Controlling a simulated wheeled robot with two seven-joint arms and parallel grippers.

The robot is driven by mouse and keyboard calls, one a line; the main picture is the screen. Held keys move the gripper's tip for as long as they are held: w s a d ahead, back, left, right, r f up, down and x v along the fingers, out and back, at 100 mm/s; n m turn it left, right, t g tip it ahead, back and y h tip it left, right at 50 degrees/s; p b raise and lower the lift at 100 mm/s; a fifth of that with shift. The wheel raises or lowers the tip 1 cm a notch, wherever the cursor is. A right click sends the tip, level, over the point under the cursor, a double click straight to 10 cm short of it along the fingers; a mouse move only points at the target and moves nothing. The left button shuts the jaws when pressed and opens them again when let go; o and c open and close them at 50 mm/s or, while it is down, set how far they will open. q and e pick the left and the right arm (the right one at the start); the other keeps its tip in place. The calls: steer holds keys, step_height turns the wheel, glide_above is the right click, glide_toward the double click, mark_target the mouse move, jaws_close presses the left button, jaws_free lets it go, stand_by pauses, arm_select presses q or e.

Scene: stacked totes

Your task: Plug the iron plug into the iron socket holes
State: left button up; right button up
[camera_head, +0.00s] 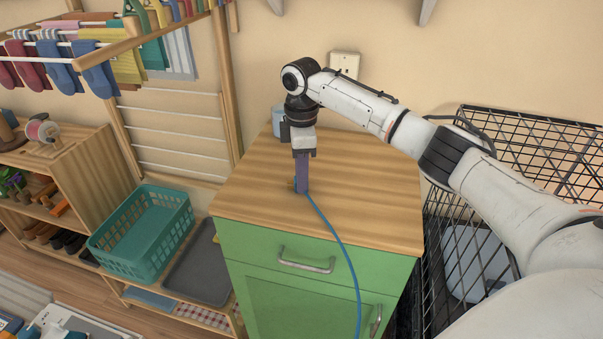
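My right gripper (301,187) points straight down at the top of the green cabinet. Its purple-grey fingers are seen nearly edge-on, so I cannot tell whether they are open or shut. The iron's blue cord (335,237) starts at the fingertips and hangs over the cabinet's front edge. The plug at the cord's end is mostly hidden by the fingers, and its prongs cannot be made out. The wall socket (344,63) is a pale plate on the wall behind the cabinet, apart from the gripper and partly behind my arm. My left gripper is not in view.
The wooden cabinet top (370,215) has free room around the gripper. A pale blue container (278,120) stands at its back. A black wire basket (540,135) is at the right. A teal basket (140,232) and a drying rack with socks (60,70) are at the left.

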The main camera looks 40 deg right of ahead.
steer(key=o, duration=0.4)
steer(key=shift+c, duration=0.2)
steer(key=shift+r, duration=0.1)
step_height(320, 180, up, 10)
steer(key=shift+s+b, duration=0.2)
steer(key=shift+b, duration=0.25)
